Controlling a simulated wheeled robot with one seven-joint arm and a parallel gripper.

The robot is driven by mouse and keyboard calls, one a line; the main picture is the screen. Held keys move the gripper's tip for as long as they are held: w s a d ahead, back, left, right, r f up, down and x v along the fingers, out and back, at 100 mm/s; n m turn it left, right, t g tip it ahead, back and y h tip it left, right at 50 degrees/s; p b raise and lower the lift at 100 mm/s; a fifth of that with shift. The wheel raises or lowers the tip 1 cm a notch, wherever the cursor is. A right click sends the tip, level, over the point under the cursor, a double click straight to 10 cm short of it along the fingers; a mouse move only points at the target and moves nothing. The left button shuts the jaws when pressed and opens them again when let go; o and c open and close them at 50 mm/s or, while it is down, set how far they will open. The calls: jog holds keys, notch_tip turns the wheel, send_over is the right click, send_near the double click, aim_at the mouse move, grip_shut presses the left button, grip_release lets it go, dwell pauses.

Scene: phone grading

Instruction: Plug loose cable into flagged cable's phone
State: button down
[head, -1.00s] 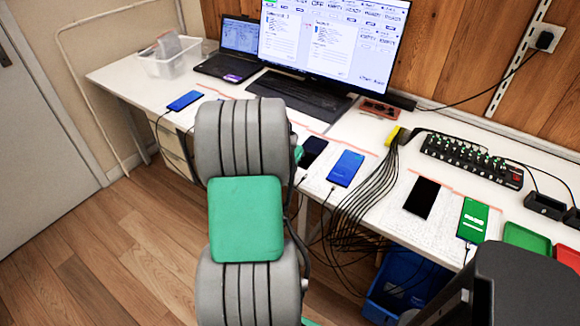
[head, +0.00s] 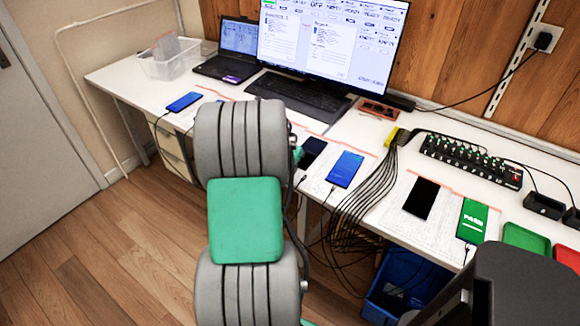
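Phones lie in a row on the white desk: a blue-screen phone (head: 184,102) at left, a dark phone (head: 312,148) partly behind my arm, another blue-screen phone (head: 345,169), a black-screen phone (head: 421,198) and a green phone (head: 473,220) reading "PASS". Cable ends show at the lower edges of several phones; I cannot tell which are seated. A bundle of black cables (head: 372,190) hangs over the front edge from a yellow holder (head: 391,138). I cannot make out a flag or which cable is loose. My grey-and-green arm fills the middle and hides my gripper.
A black hub (head: 470,160) with green lights sits behind the phones. Green (head: 525,240) and red trays are at right, a blue bin (head: 405,285) below the desk. A monitor (head: 333,40), laptop (head: 228,62) and clear bin (head: 170,60) stand at the back. Floor is free at left.

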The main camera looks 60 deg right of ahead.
dwell(0.7)
jog(key=c, duration=1.4)
grip_release()
jog(key=shift+c, duration=0.2)
jog(key=shift+r, duration=0.1)
jog(key=shift+d+p+v, duration=0.2)
jog(key=shift+p+v, duration=0.55)
jog(key=shift+v, duration=0.45)
jog(key=shift+d+p+v, duration=0.25)
jog(key=shift+p+v, duration=0.5)
jog(key=shift+v, duration=0.45)
jog(key=shift+r, duration=0.2)
